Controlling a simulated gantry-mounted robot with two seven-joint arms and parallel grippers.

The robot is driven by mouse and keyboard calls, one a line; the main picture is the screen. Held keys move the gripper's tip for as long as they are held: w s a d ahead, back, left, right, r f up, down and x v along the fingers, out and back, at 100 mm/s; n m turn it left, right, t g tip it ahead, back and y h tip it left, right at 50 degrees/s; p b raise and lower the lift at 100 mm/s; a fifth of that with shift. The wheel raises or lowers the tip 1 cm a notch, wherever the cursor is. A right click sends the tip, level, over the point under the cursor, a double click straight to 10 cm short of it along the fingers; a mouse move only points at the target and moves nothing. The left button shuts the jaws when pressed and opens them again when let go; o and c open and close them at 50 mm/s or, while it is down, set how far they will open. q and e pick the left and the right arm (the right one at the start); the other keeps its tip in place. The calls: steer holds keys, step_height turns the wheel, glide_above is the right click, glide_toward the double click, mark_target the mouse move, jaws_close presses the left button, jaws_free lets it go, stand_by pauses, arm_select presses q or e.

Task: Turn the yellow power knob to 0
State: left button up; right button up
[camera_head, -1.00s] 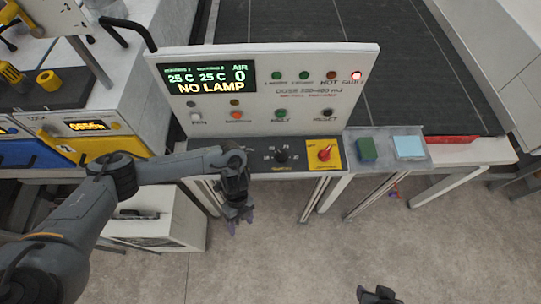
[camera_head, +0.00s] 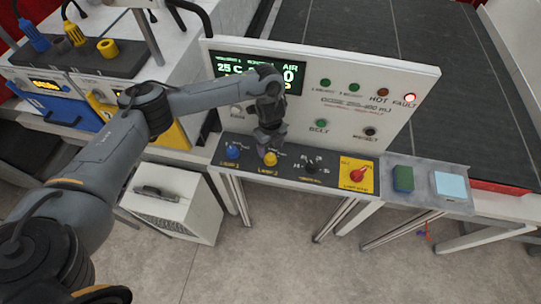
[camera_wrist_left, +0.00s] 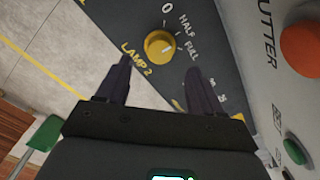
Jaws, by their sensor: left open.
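The yellow power knob (camera_head: 270,158) labelled LAMP 2 is on the dark strip of the control panel. In the left wrist view the knob (camera_wrist_left: 160,45) has 0, HALF and FULL printed around it, and its pale mark appears turned toward FULL. My left gripper (camera_head: 267,143) is at the knob in the head view, partly covering the panel behind it. In the left wrist view its two fingers (camera_wrist_left: 159,70) are apart and empty, with the knob beyond the tips and roughly centred between them. My right gripper is out of view.
A blue LAMP 1 knob (camera_head: 232,152) sits left of the yellow one. A black knob (camera_head: 310,165) and a red switch on a yellow plate (camera_head: 355,178) are to the right. The upright panel (camera_head: 390,85) with display and buttons rises behind.

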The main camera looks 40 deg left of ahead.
mark_target(270, 157)
arm_select(q)
step_height(270, 157, down, 3)
steer(key=shift+f+b, duration=0.15)
steer(key=shift+b, duration=0.3)
steer(key=shift+f, duration=1.25)
steer(key=shift+c, duration=0.3)
steer(key=c, duration=1)
